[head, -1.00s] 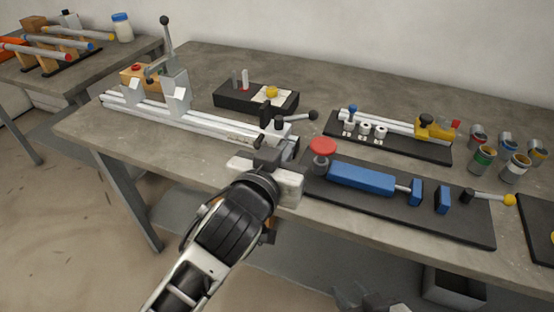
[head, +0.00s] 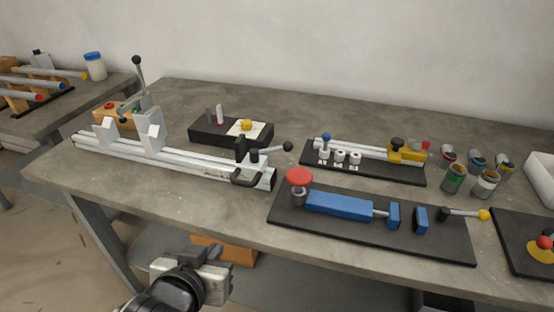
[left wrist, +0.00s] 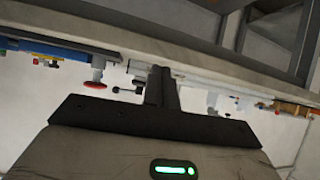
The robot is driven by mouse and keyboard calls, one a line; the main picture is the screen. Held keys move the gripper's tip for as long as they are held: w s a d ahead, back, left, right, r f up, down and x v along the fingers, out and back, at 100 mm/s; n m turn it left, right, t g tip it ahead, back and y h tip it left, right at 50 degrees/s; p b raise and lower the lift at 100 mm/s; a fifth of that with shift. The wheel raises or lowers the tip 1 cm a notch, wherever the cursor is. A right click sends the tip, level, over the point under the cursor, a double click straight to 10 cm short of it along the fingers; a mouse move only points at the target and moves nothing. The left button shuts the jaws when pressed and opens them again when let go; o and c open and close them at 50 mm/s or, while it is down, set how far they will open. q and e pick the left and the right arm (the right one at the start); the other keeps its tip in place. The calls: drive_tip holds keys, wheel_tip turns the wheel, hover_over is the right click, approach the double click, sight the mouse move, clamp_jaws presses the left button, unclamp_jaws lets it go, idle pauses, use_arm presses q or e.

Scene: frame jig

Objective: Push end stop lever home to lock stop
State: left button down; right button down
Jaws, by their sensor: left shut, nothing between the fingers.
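The silver rail jig (head: 190,158) lies on the table at left. The end stop, a black block (head: 241,150), sits near its right end. Its lever, with a black ball knob (head: 288,146), points right and lies nearly level. My left gripper (head: 205,272) is below and in front of the table's front edge, apart from the jig. Its shut, empty fingers show in the left wrist view (left wrist: 162,84). My right gripper is not in view.
A blue clamp with a red disc (head: 299,177) stands on a black plate (head: 370,232) right of the rail. A black block with a yellow knob (head: 247,125) sits behind the rail. Several cups (head: 454,178) stand at right. The front table strip left of the plate is clear.

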use_arm(q)
drive_tip(key=s+a+f, duration=0.6)
drive_tip(key=s+f, duration=0.3)
drive_tip(key=f, duration=0.3)
drive_tip(key=shift+s+f+g, duration=0.2)
drive_tip(key=shift+f+g, duration=0.1)
